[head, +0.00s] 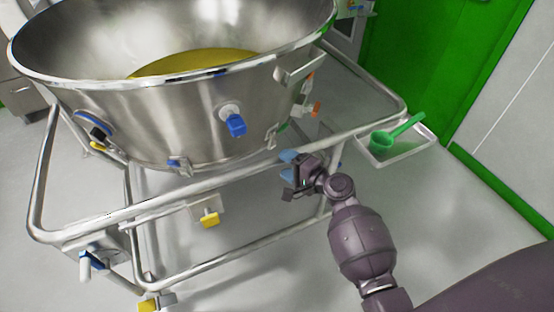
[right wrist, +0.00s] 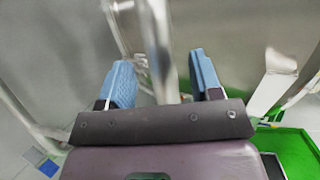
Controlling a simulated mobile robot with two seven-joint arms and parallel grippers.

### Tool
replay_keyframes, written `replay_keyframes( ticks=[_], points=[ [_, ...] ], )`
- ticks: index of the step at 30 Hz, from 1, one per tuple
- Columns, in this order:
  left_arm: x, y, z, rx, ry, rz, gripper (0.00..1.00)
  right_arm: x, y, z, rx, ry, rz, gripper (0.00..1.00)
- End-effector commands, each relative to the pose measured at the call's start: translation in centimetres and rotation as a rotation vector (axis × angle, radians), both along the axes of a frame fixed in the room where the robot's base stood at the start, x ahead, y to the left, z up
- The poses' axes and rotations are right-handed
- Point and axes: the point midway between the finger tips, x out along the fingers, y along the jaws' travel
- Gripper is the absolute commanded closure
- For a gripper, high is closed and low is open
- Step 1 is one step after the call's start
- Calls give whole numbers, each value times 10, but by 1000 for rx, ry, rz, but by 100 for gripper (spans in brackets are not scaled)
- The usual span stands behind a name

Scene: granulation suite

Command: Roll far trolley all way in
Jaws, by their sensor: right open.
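A steel trolley (head: 108,214) with a tubular frame carries a big round steel bowl (head: 190,122). The bowl holds yellow material (head: 195,63). It is the only trolley I clearly see, and I cannot tell whether it is the far one. My right gripper (head: 288,165) is open at the near-right stretch of the trolley's top rail. In the right wrist view a steel bar runs between the blue fingers of this gripper (right wrist: 162,78), and the fingers stand apart on either side of it. I cannot tell whether they touch it. My left gripper is not in view.
A white tray (head: 398,152) with a green scoop (head: 395,133) is just beyond the trolley's right corner. A green door (head: 420,60) and white wall bound the right side. Grey floor is clear at the lower right. A yellow-tabbed caster (head: 150,303) is below the frame.

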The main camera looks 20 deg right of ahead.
Motion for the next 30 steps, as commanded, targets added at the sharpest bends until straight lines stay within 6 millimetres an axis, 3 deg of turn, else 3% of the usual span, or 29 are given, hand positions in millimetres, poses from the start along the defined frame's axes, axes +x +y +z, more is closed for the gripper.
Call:
replay_keyframes(
  ticks=[9, 20, 30],
  points=[
    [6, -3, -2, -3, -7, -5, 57, 30, 14, -8, -1, 2, 0, 41],
    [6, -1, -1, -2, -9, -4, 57, 33, 15, -7, -1, 0, -1, 41],
    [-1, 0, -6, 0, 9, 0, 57, 33, 15, -7, -1, 0, 0, 90]
  ],
)
